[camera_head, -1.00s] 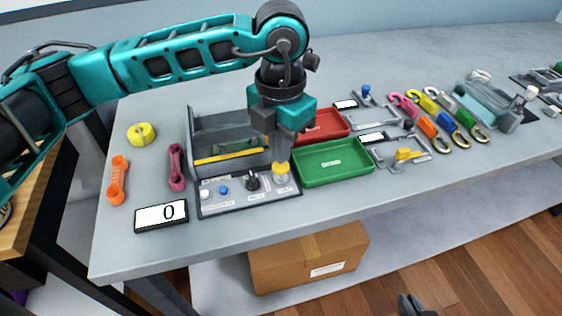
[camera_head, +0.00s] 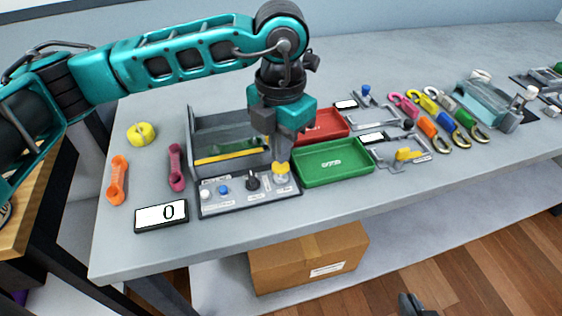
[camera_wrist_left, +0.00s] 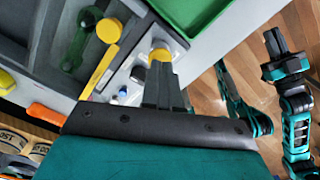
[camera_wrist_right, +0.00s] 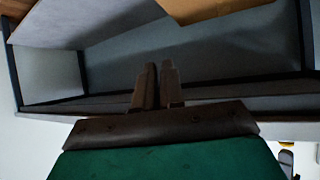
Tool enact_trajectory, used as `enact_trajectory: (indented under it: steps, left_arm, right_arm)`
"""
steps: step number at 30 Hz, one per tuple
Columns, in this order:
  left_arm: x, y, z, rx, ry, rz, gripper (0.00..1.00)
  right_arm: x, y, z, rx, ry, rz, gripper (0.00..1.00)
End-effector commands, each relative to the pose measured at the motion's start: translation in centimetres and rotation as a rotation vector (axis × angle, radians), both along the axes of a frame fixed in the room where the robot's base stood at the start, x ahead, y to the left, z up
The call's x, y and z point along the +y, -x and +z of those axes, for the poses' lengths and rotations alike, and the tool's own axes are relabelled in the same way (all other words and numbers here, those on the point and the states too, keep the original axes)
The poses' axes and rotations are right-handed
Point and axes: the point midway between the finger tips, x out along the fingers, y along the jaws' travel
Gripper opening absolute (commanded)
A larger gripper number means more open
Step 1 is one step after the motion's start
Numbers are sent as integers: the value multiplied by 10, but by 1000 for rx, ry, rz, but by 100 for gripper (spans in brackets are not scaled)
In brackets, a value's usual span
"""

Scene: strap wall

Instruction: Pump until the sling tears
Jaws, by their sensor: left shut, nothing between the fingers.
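My left gripper (camera_head: 281,160) is shut and empty. It points down with its fingertips at the yellow button (camera_head: 281,170) on the control panel (camera_head: 235,203); I cannot tell if it is pressed. The left wrist view also shows the yellow button (camera_wrist_left: 160,53) at the fingertips. A green sling (camera_wrist_left: 75,40) lies in the grey test bay (camera_head: 192,135), beside a yellow bar (camera_head: 230,156). The display (camera_head: 161,215) reads 0. An orange sling (camera_head: 118,180) and a magenta sling (camera_head: 175,167) lie left of the bay. My right gripper (camera_wrist_right: 157,85) has a narrow gap between its fingers, below the table.
A green tray (camera_head: 335,180) and a red tray (camera_head: 340,120) stand right of the panel. A blue knob, a black knob (camera_head: 252,180) and a white button share the panel. Several coloured hooks lie further right. A cardboard box (camera_head: 310,262) sits on the lower shelf.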

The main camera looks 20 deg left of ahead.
Motion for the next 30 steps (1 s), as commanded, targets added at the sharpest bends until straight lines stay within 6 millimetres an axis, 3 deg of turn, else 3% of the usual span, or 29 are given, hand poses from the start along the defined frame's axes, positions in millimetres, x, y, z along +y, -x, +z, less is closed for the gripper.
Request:
enact_trajectory:
  steps: [25, 30]
  left_arm:
    - [0, 0, -34, 0, 0, 0, 0]
    - [0, 0, -32, 1, 0, 0, 0]
  right_arm:
    - [10, -5, -16, 7, -19, 15, 8]
    - [10, -5, -12, 4, -18, 19, 8]
